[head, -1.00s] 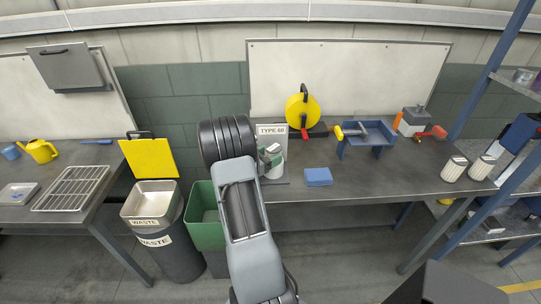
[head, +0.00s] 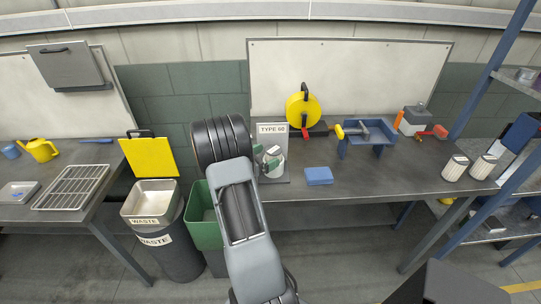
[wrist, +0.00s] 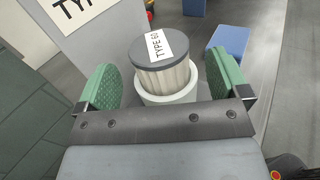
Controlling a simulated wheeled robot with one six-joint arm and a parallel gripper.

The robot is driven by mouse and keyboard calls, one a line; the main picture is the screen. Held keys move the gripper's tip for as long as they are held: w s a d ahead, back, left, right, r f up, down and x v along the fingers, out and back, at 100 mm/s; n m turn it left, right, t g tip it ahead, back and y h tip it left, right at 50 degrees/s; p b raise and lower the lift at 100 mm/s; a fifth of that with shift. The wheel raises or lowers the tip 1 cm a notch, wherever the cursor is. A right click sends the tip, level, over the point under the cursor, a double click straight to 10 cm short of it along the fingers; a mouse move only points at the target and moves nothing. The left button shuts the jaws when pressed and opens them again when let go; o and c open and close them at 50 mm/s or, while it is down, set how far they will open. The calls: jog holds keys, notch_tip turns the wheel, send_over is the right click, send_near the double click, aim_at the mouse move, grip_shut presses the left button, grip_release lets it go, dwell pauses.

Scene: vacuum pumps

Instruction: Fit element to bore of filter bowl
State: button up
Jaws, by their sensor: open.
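The filter element (wrist: 164,62) has a dark round cap with a TYPE 60 label and pale pleated sides. In the wrist view it stands upright in the white filter bowl (wrist: 145,95), with its cap and upper pleats above the bowl's rim. How deep its lower end sits is hidden. My gripper (wrist: 165,84) is open, with one green pad on each side of the element and a visible gap to both. In the head view the element (head: 273,152) and bowl (head: 277,170) are partly covered by my gripper (head: 266,158).
A TYPE 60 sign (head: 272,130) stands behind the bowl. A blue block (head: 319,176) lies to its right. Two white pleated elements (head: 455,168) (head: 483,167) stand at the bench's right end. A yellow reel (head: 303,110) and blue stand (head: 368,135) are behind. The front middle bench is clear.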

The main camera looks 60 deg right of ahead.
jog(key=b+v, duration=0.1)
jog(key=v, duration=1)
jog(key=shift+a+b, duration=0.25)
jog(key=shift+b, duration=0.15)
jog(key=shift+w, duration=0.1)
jog(key=s+a+f+m+y, duration=0.6)
jog(key=a+m+y, duration=0.3)
jog(key=a, duration=0.1)
jog(key=a+r+m+t+y, duration=0.2)
jog(key=a+r+t+y, duration=0.2)
jog(key=a, duration=0.5)
jog(key=a+r+m+t+y, duration=0.2)
jog(key=a+r+t, duration=0.4)
jog(key=a, duration=0.4)
jog(key=shift+s+r+m+y, duration=0.25)
jog(key=shift+r+m+y, duration=0.15)
jog(key=shift+r+y, duration=0.4)
jog(key=shift+a+f, duration=0.1)
